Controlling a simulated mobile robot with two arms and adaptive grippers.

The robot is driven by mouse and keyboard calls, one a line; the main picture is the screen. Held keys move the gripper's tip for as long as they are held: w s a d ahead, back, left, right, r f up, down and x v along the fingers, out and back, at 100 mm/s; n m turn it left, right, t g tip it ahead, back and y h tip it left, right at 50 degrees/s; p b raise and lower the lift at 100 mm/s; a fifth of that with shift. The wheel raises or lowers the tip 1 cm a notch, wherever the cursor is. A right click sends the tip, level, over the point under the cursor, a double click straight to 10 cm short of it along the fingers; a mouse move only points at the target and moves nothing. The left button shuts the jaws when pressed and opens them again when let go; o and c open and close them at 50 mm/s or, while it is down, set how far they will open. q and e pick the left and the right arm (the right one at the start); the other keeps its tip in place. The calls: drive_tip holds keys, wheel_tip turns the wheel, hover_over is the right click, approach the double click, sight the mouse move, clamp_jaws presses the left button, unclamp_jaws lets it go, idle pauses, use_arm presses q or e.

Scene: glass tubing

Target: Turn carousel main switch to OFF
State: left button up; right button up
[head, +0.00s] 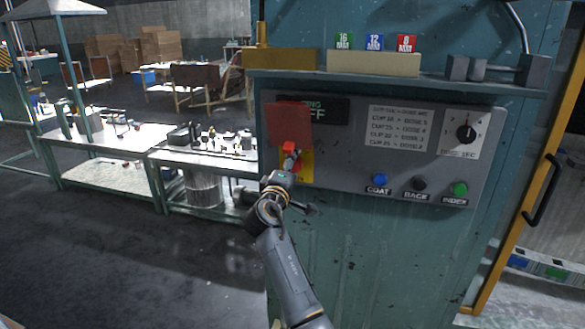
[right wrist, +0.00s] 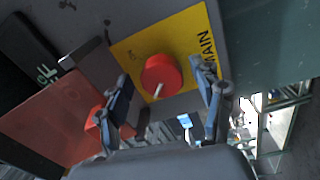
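The main switch is a round red knob (right wrist: 162,75) with a white pointer mark, on a yellow plate (right wrist: 140,48) lettered MAIN. In the head view the yellow plate (head: 308,166) is on the left part of the grey control panel, mostly hidden by my right gripper (head: 291,160). In the right wrist view my right gripper (right wrist: 165,97) has its fingers spread, one on each side of the knob, with visible gaps to it. The ON lettering beside the knob is small. My left gripper is not in view.
A red flat panel (head: 289,122) is above the switch, partly covering a dark display (head: 335,110) reading OFF. The blue button (head: 379,180), dark button (head: 419,183), green button (head: 459,189) and black dial (head: 466,132) are to the right. A shelf (head: 400,79) juts out above.

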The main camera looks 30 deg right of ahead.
drive_tip(key=shift+f, duration=0.1)
drive_tip(key=r+v, duration=0.1)
drive_tip(key=v, duration=1.1)
drive_tip(key=shift+f, duration=0.45)
